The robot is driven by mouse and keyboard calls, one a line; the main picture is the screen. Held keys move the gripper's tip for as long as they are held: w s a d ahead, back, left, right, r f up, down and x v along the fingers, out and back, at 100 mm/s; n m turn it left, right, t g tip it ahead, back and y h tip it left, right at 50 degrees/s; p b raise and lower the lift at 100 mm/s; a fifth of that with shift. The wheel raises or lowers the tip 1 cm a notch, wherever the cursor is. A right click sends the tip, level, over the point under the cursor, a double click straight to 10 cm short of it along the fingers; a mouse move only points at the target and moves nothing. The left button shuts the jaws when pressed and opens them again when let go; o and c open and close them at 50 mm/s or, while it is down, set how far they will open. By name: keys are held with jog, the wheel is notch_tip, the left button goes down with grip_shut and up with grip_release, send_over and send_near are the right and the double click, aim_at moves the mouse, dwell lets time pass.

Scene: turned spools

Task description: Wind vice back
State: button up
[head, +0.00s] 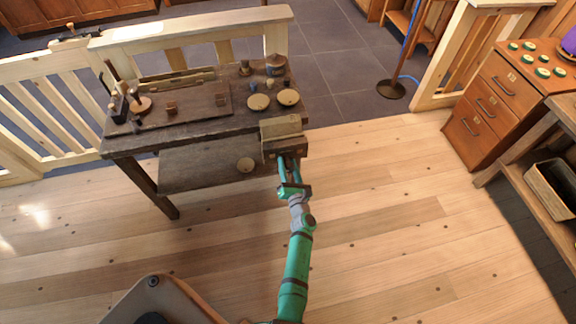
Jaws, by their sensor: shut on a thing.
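The vice (281,129) is a blocky wooden one with a pale top jaw and a darker body, fixed at the right front corner of the workbench (190,115). My green arm reaches up from the bottom of the view, and my gripper (289,166) is at the front face of the vice. Its fingers are shut on the vice's handle. The handle is small here and mostly hidden by the fingers. I cannot tell how wide the gap between the vice jaws is.
Round discs (289,97), small turned pieces and a dark tool rack lie on the bench top. A drawer cabinet (497,95) stands at the right. The plank floor (400,220) around my arm is clear.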

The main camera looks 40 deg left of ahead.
jog(key=shift+a+r+n, duration=0.25)
jog(key=shift+n, duration=0.65)
